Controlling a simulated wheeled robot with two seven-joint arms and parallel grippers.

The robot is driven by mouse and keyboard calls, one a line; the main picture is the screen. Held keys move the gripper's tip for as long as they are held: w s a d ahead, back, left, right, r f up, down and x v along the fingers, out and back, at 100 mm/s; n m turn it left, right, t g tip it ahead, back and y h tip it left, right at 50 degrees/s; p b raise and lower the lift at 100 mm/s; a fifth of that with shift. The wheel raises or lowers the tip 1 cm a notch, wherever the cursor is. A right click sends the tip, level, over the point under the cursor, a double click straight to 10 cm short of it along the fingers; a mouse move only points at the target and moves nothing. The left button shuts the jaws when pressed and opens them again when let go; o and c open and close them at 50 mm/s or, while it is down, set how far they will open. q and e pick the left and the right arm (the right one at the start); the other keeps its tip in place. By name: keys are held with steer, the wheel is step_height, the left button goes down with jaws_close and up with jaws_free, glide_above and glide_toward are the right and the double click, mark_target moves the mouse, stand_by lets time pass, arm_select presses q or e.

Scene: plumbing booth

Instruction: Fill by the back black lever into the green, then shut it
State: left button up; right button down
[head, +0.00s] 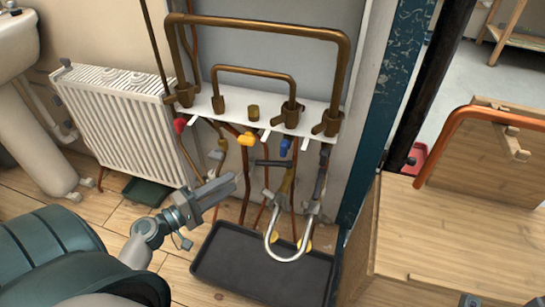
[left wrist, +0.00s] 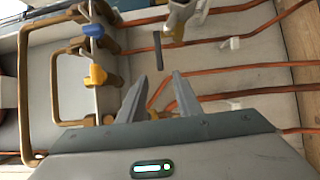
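A dark, near-black lever bar (head: 273,163) lies crosswise below the white valve board, left of a brass-coloured fitting. It also shows in the left wrist view (left wrist: 158,50), just beyond the fingertips. A dark green tray (head: 146,193) lies on the floor by the radiator; its contents cannot be made out. My left gripper (head: 232,183) is in front of the pipes, left of and a little lower than the lever. In the left wrist view its two fingers (left wrist: 158,88) are apart with nothing held between them.
The white board (head: 270,112) carries brass pipes plus red (head: 180,125), yellow (head: 246,139) and blue (head: 285,145) handles. A silver U-shaped pipe (head: 285,257) hangs over a large black tray (head: 225,275). A wooden cabinet (head: 445,235) stands at right, a radiator (head: 120,120) at left.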

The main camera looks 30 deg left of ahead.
mark_target(265, 161)
arm_select(q)
steer(key=x, duration=1.7)
steer(key=shift+w, duration=0.1)
steer(key=shift+p, duration=0.3)
jaws_close()
